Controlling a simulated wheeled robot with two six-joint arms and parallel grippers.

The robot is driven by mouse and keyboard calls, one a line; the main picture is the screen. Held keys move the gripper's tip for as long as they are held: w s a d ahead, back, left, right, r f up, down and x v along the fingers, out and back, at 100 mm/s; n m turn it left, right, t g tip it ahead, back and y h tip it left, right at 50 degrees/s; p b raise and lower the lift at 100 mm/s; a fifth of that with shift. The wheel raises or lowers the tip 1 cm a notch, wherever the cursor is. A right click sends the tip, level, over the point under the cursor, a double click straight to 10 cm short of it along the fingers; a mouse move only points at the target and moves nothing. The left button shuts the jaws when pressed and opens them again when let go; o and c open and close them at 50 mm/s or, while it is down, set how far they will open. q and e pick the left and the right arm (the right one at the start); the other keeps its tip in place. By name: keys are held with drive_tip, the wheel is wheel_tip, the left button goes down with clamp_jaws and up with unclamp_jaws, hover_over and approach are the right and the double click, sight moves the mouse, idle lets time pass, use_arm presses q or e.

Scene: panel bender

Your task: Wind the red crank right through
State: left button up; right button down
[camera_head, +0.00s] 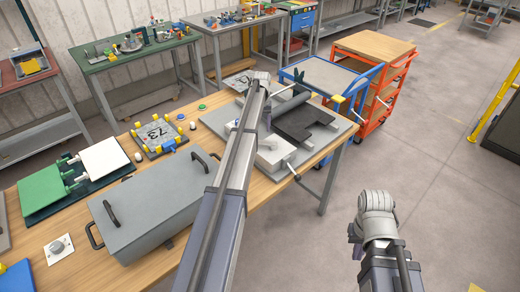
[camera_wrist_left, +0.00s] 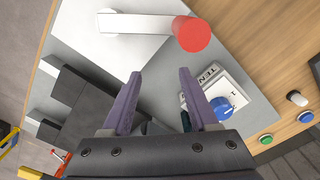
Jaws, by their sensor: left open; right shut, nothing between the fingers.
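The red crank shows in the left wrist view as a round red knob (camera_wrist_left: 192,34) on a flat white arm (camera_wrist_left: 145,23). The arm runs left to a round pivot over a white block. My left gripper (camera_wrist_left: 160,74) is open and empty, its fingertips below and left of the knob, apart from it. In the head view the left gripper (camera_head: 266,116) hangs over the panel bender (camera_head: 318,112); my arm hides the red knob there. My right gripper (camera_head: 356,250) is shut and empty, low at the right, away from the table.
A white block with a blue knob (camera_wrist_left: 222,106) sits below the red knob. Green (camera_wrist_left: 266,139) and blue (camera_wrist_left: 306,116) buttons are on the wooden table. A grey lidded box (camera_head: 160,205) stands left of my arm.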

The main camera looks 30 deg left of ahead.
use_arm(q)
wheel_tip(320, 180, up, 6)
drive_tip(key=p, duration=0.6)
drive_tip(key=shift+s+a, duration=0.2)
drive_tip(key=shift+s, duration=2.9)
drive_tip(key=shift+f, duration=0.15)
